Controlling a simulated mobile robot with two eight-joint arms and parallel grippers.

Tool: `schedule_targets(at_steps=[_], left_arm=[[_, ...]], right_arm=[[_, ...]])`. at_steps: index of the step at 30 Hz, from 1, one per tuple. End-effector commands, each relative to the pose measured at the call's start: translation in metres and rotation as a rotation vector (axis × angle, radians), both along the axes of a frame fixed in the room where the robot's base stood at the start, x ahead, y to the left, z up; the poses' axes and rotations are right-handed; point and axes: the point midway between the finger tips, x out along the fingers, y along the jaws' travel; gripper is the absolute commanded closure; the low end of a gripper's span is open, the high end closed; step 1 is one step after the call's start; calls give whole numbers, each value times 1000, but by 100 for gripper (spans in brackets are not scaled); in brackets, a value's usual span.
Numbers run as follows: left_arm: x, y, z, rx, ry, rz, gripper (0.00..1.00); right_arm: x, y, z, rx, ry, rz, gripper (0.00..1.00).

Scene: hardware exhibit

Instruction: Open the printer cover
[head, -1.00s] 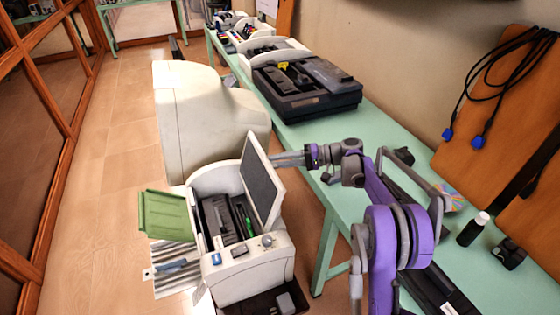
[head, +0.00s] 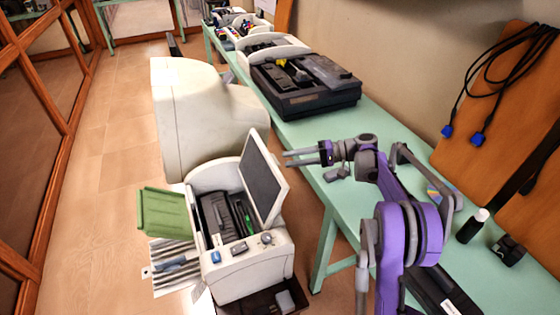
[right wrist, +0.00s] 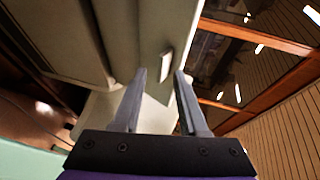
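The printer (head: 240,262) is a white machine with a green paper tray (head: 163,213) at its left. Its cover (head: 263,180), a white-framed panel with a dark grey face, stands raised and leans to the right. Dark inner parts (head: 216,215) of the printer show beside it. My right gripper (head: 287,158) is just right of the cover's upper part, pointing left at it, apparently with a small gap. In the right wrist view its two fingers (right wrist: 158,92) are apart with nothing held between them; pale surfaces lie beyond. My left gripper is not in view.
A large beige monitor-like casing (head: 205,120) stands behind the printer. A green table (head: 345,135) runs along the wall with a black machine (head: 305,85) on it. A dark bottle (head: 472,226) stands at right. Open wooden floor (head: 105,180) lies at left.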

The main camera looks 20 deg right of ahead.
Motion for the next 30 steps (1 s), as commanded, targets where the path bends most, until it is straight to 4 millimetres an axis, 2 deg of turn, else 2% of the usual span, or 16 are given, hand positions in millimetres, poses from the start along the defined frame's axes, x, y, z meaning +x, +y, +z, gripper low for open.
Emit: schedule_targets(at_steps=[3, 9, 14, 30], left_arm=[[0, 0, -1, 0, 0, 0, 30], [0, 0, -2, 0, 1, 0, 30], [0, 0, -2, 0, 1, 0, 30], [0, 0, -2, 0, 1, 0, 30]], right_arm=[[-9, -24, 5, 1, -1, -3, 57], [-18, -47, 11, 2, -2, -1, 57], [-21, -53, 13, 3, -2, 2, 57], [-21, -53, 13, 3, -2, 1, 57]])
